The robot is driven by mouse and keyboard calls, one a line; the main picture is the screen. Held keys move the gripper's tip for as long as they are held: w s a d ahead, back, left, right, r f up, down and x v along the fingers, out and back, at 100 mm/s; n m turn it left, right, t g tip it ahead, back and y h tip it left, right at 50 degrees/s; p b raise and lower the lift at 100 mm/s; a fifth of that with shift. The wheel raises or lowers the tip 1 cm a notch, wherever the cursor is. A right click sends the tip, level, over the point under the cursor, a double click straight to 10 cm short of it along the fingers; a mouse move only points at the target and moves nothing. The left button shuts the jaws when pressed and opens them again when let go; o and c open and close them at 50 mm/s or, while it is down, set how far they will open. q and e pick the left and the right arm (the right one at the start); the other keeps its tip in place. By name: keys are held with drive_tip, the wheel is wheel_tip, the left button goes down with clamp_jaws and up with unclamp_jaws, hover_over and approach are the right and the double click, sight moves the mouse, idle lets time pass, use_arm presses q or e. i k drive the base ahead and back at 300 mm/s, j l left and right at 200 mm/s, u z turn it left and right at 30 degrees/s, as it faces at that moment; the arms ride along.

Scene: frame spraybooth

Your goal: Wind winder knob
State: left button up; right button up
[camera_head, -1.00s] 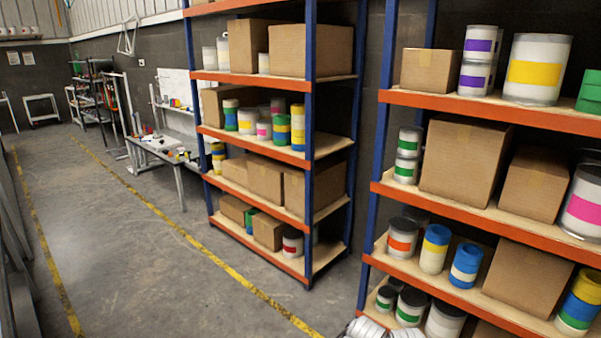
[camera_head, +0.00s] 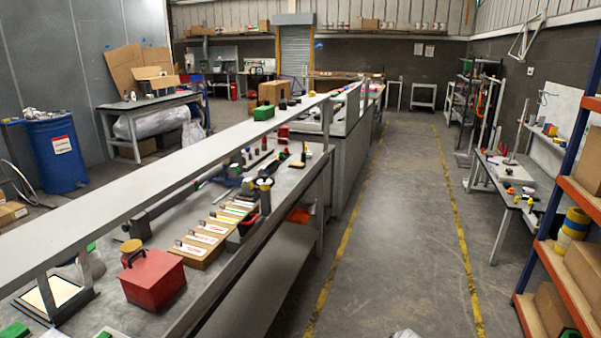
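I cannot make out a winder or its knob in this view; items on the benches are too small or far to tell. A long grey workbench (camera_head: 215,277) with a raised shelf runs from the lower left toward the back. A second, smaller bench (camera_head: 499,192) stands at the right with small coloured items on it. Neither of my grippers shows. Only a small pale shape, which may be part of my own arm, peeks in at the bottom edge.
A clear concrete aisle (camera_head: 392,230) between yellow floor lines runs to the back. A red box (camera_head: 153,279) sits on the near workbench. A blue drum (camera_head: 57,155) stands at the left. A blue and orange shelf rack (camera_head: 540,255) borders the aisle at the right.

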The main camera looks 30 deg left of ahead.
sight(264, 183)
drive_tip(key=i+u, duration=0.5)
drive_tip(key=i+l+u, duration=0.15)
drive_tip(key=i+u, duration=0.3)
drive_tip(key=i, duration=0.1)
